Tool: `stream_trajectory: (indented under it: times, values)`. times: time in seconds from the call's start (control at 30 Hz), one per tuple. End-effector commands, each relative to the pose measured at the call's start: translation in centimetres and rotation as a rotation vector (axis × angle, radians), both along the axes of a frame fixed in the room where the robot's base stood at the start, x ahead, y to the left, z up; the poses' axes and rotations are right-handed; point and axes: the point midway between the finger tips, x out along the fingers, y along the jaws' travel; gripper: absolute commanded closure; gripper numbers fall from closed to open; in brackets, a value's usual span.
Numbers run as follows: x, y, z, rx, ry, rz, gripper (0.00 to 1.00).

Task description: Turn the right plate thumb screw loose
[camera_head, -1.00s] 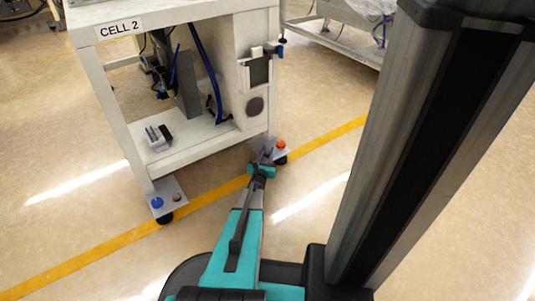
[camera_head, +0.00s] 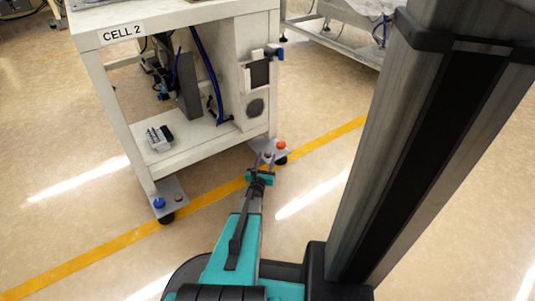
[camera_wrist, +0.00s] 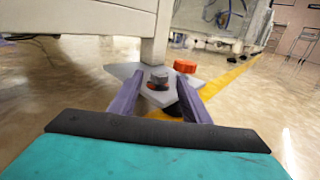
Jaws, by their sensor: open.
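The right plate (camera_head: 258,147) is a light metal plate at the foot of the CELL 2 bench's right leg. In the wrist view the plate (camera_wrist: 122,71) carries a short grey round thumb screw (camera_wrist: 158,76) with a dark reddish band below its head. An orange knob (camera_wrist: 185,66) stands beside it to the right; it also shows in the head view (camera_head: 281,145). My gripper (camera_head: 265,158) is open, its two purple fingers pointing at the plate. In the wrist view my gripper (camera_wrist: 160,80) frames the screw between its fingertips; contact is not visible.
The bench leg (camera_wrist: 156,38) rises right behind the screw. The left plate (camera_head: 170,190) bears a blue knob (camera_head: 159,203) and a small brownish piece. A yellow floor line (camera_head: 325,137) passes under the right plate. The floor in front is clear.

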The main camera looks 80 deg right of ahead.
Motion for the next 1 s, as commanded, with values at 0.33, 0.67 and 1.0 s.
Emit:
stream_trajectory:
  times: [0.33, 0.67, 1.0]
  values:
    - [0.2, 2.9, 0.0, 0.001, 0.000, 0.000, 0.57]
    - [0.2, 3.0, -0.1, 0.000, 0.000, -0.001, 0.57]
    - [1.0, 3.0, 0.6, -0.012, -0.008, -0.020, 0.57]
